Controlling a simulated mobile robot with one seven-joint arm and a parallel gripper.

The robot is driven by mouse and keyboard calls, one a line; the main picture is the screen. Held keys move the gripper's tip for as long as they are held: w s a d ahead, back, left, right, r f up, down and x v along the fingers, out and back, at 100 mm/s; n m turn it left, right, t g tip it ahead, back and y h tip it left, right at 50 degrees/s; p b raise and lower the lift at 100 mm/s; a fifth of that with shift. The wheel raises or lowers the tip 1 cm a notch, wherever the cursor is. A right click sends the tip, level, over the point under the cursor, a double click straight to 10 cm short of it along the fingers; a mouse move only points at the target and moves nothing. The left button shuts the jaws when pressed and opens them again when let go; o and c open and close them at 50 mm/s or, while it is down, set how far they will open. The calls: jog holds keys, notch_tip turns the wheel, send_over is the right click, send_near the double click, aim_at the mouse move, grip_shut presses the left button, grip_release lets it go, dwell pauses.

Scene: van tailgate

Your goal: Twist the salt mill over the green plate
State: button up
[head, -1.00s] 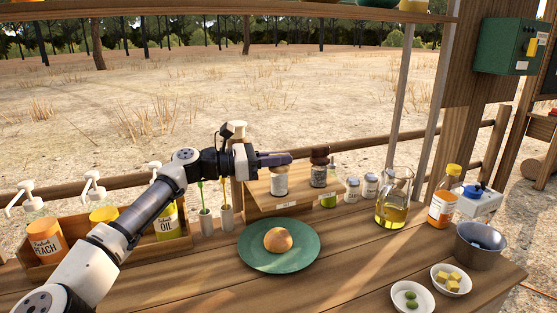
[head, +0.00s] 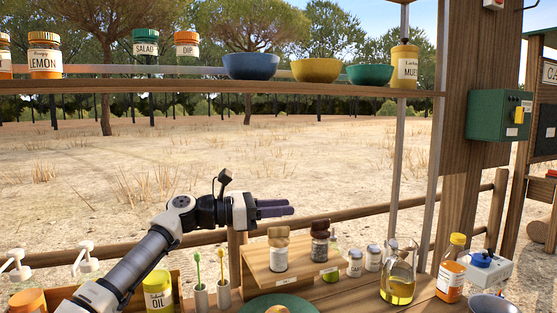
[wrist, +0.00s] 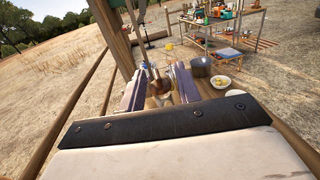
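The salt mill, which I take to be the one with pale contents and a light wooden top (head: 278,252), stands upright on the wooden stand. Beside it on the right is a mill with dark grains and a dark top (head: 319,243). My gripper (head: 290,208) is above the pale mill, empty and apart from it. In the wrist view its two fingers (wrist: 160,88) are spread with a gap between them. The green plate (head: 250,306) is cut off by the bottom edge of the head view, with a round bun or fruit (head: 277,309) on it.
The wooden stand (head: 258,270) is at the counter's back. Small shakers (head: 355,263), an oil jug (head: 397,285) and an orange-labelled bottle (head: 450,270) stand to the right. Cups with brushes (head: 223,292) stand left. A shelf (head: 220,87) with bowls and jars runs above.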

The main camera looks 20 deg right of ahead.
notch_tip(320, 180, up, 14)
jog(key=shift+r, duration=0.2)
jog(key=shift+f, duration=0.1)
dwell(0.4)
